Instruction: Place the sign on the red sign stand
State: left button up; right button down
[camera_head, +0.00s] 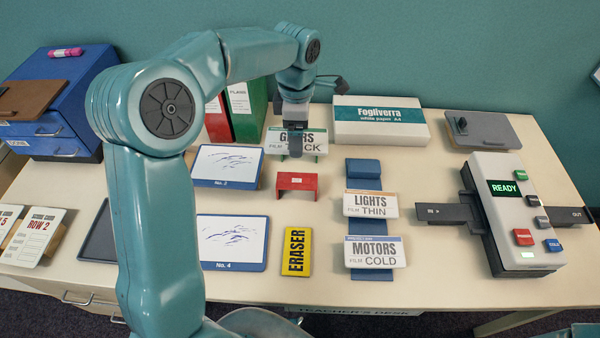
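The red sign stand (297,182) is on the table near the middle, with nothing on it. A white sign (318,140), partly readable as "G…RS" and "…CK", is just behind it, with green legs showing beneath. My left gripper (295,148) points down in front of this sign and covers its middle. I cannot tell whether its fingers are open or closed on the sign. My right gripper is not in view.
Red and green binders (243,108) and a Foglivera paper box (380,122) are behind. A yellow eraser (296,252) and drawing boards (232,243) are in front and left. A grey machine (515,215) stands right. A blue drawer unit (55,105) is far left.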

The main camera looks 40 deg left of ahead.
pick_arm(q)
send_over(297, 180)
notch_tip(297, 180, down, 9)
jog(key=shift+f, duration=0.1)
jog(key=shift+s+f, duration=0.15)
jog(key=shift+f, duration=0.5)
jog(key=f, duration=0.4)
jog(key=shift+w, duration=0.2)
jog(key=shift+s, duration=0.2)
jog(key=shift+w+f, duration=0.1)
jog(key=shift+f, duration=0.1)
jog(key=o, duration=1)
jog(key=shift+r+p, duration=0.35)
jog(key=shift+r, duration=0.35)
notch_tip(297, 180, up, 11)
jog(key=shift+w+f, duration=0.1)
jog(key=shift+f, duration=0.05)
jog(key=shift+r, duration=0.25)
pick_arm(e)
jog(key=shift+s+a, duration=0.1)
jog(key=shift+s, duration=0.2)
pick_arm(q)
jog(key=shift+f, duration=0.1)
